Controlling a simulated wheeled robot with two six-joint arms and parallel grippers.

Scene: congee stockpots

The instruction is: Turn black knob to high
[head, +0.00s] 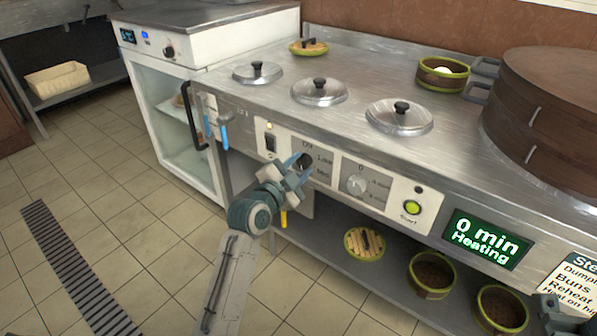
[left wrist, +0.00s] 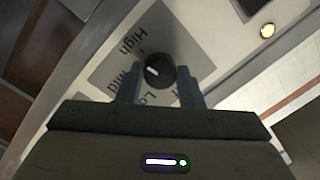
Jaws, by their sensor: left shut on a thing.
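The black knob (head: 304,161) sits on a grey dial plate on the counter's front panel, left of a second, grey knob (head: 356,184). My left gripper (head: 296,175) is shut on the black knob, with one finger on each side. In the left wrist view the black knob (left wrist: 161,70) stands between the two fingers. Its white mark lies on its left side, toward the High and Mid labels; the exact setting is hard to tell. The Low label is partly hidden by the gripper. A grey part at the bottom right corner may be my right gripper (head: 558,312).
A lit green start button (head: 412,208) and a display (head: 487,238) reading "0 min Heating" are to the right. A black switch (head: 270,142) and blue-handled taps (head: 224,134) are to the left. Several lidded pots and a large brown steamer (head: 550,120) are on top.

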